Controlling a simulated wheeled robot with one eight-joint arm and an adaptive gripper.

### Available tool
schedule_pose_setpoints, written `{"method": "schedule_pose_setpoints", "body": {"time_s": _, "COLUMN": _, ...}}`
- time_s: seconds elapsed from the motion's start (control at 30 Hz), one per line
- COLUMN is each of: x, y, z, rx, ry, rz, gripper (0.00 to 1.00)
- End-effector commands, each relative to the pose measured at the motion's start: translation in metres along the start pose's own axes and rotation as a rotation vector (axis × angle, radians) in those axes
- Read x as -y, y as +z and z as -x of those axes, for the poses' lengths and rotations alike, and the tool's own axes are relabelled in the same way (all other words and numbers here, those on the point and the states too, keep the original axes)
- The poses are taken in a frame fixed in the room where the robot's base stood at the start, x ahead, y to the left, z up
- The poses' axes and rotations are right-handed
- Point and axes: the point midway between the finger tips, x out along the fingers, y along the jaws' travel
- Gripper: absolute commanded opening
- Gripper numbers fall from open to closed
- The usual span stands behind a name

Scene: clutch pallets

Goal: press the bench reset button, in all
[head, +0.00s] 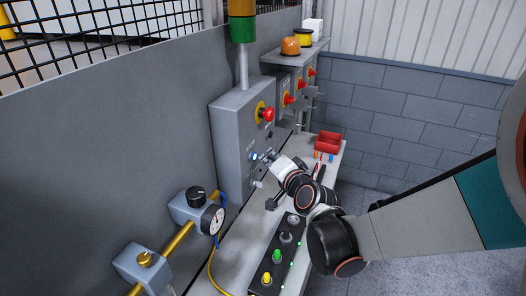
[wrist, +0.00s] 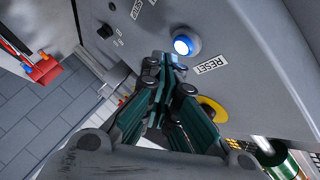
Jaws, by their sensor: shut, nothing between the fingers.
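The reset button is a round, blue-white lit button (wrist: 183,45) on the face of a grey control box (wrist: 245,45), beside a RESET label (wrist: 212,65). In the head view the button (head: 254,156) glows low on the front of the upright grey box (head: 228,150). My gripper (wrist: 165,60) is shut and empty, its fingertips close beside the button in the wrist view. A small gap shows between them in the picture; I cannot tell the depth. In the head view my gripper (head: 267,156) points at the box face near the button.
A red emergency stop (head: 266,114) on a yellow ring sits above the button. A black button strip (head: 277,255) lies on the bench (head: 232,262). A gauge (head: 212,219) and brass pipe are at front left.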

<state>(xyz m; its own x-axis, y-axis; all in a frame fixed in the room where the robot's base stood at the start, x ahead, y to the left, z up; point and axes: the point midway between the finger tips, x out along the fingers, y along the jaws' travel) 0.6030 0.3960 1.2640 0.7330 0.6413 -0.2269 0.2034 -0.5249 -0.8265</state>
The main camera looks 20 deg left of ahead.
Motion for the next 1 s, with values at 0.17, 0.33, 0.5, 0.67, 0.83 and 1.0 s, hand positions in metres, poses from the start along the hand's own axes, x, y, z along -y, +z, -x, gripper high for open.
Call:
{"method": "schedule_pose_setpoints", "body": {"time_s": 0.17, "x": 0.0000, "y": 0.0000, "z": 0.0000, "rx": 0.000, "ry": 0.000, "rz": 0.000, "gripper": 0.00}}
{"method": "schedule_pose_setpoints", "body": {"time_s": 0.33, "x": 0.0000, "y": 0.0000, "z": 0.0000, "rx": 0.000, "ry": 0.000, "rz": 0.000, "gripper": 0.00}}
{"method": "schedule_pose_setpoints", "body": {"time_s": 0.5, "x": 0.0004, "y": 0.0006, "z": -0.0007, "rx": 0.000, "ry": 0.000, "rz": 0.001, "gripper": 0.00}}
{"method": "schedule_pose_setpoints", "body": {"time_s": 0.67, "x": 0.0026, "y": 0.0032, "z": -0.0039, "rx": 0.000, "ry": 0.000, "rz": 0.000, "gripper": 0.00}}
{"method": "schedule_pose_setpoints", "body": {"time_s": 0.83, "x": 0.0043, "y": 0.0042, "z": -0.0057, "rx": -0.001, "ry": 0.000, "rz": 0.001, "gripper": 0.00}}
{"method": "schedule_pose_setpoints", "body": {"time_s": 1.0, "x": 0.0045, "y": 0.0041, "z": -0.0056, "rx": 0.000, "ry": 0.000, "rz": 0.001, "gripper": 0.00}}
